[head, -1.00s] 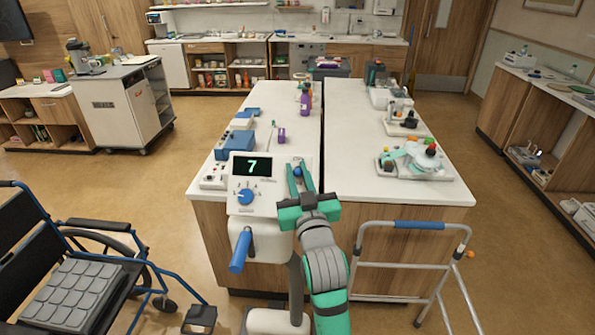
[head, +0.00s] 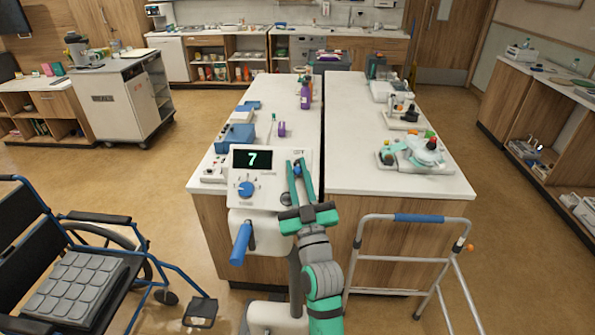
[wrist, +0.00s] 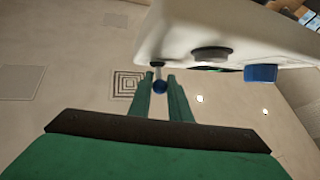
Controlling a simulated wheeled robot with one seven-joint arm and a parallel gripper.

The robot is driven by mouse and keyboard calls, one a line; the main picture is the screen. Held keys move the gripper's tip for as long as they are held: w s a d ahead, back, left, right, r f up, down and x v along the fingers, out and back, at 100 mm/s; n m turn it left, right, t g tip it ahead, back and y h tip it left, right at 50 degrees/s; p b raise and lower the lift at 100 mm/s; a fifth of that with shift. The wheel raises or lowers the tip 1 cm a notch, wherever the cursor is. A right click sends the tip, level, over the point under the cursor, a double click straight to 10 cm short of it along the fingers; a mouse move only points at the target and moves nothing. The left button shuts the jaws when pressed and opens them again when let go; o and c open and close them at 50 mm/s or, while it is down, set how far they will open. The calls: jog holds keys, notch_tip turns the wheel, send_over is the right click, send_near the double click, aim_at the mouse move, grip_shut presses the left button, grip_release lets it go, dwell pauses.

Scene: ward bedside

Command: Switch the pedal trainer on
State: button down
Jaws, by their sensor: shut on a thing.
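The pedal trainer's white console (head: 265,195) stands at the near end of the left table. Its display (head: 252,159) reads 7, and a blue dial (head: 245,189) sits below it. A small lever with a blue ball tip (head: 297,169) is at the console's upper right, near small lettering that looks like OFF. My gripper (head: 297,167) is shut on this lever, with a finger on either side of the ball. In the wrist view the blue ball (wrist: 160,87) shows between my fingertips (wrist: 160,84), its thin stem joining the white console. Which position the lever holds is unclear.
A blue crank handle (head: 241,244) juts from the trainer below the console. A wheelchair (head: 80,270) stands at left. A walking frame (head: 420,218) stands close to my arm at right. The right table (head: 355,170) holds several devices.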

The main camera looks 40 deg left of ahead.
aim_at(304, 198)
jog(key=c, duration=1.9)
grip_release()
jog(key=shift+f, duration=0.1)
jog(key=shift+v, duration=5.35)
